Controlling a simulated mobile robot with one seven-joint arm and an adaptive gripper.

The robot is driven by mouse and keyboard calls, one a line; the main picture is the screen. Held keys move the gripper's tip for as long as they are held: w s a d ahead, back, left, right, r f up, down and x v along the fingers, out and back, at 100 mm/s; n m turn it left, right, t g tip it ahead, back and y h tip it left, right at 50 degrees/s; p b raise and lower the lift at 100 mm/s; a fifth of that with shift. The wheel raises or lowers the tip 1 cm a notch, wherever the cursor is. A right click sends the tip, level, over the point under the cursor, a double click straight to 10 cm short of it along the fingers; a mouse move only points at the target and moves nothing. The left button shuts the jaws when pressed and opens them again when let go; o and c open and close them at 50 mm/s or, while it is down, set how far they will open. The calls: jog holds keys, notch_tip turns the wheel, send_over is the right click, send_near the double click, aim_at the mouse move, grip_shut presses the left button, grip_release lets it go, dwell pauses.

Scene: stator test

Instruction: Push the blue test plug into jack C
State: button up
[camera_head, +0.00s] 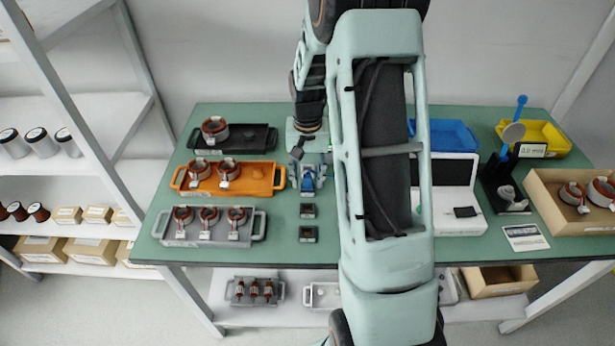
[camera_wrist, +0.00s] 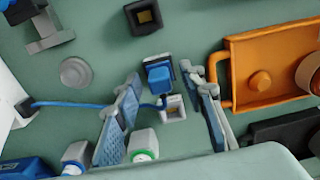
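The blue test plug (camera_wrist: 159,78) stands between my fingers in the wrist view, over a small dark block. In the head view it is a small blue patch (camera_head: 309,184). A blue cord runs from the left towards it, passing behind one finger. My gripper (camera_wrist: 166,84) is open, with a finger on each side of the plug and gaps visible. My gripper also shows in the head view (camera_head: 307,177). A pale square socket block (camera_wrist: 173,108) sits beside the plug. A dark socket block (camera_wrist: 145,17) is farther off. I cannot read jack letters or tell whether the plug is seated.
An orange tray (camera_head: 259,181) with copper-wound stators is left of my gripper, between a black tray (camera_head: 259,138) and a grey tray (camera_head: 245,234). Two dark blocks (camera_head: 308,211) stand in front. A white device (camera_head: 461,170) is to the right. Bottles (camera_wrist: 143,146) stand near one finger.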

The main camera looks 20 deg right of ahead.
notch_tip(320, 180, up, 12)
dwell(0.5)
jog(key=shift+a, duration=0.1)
dwell(0.5)
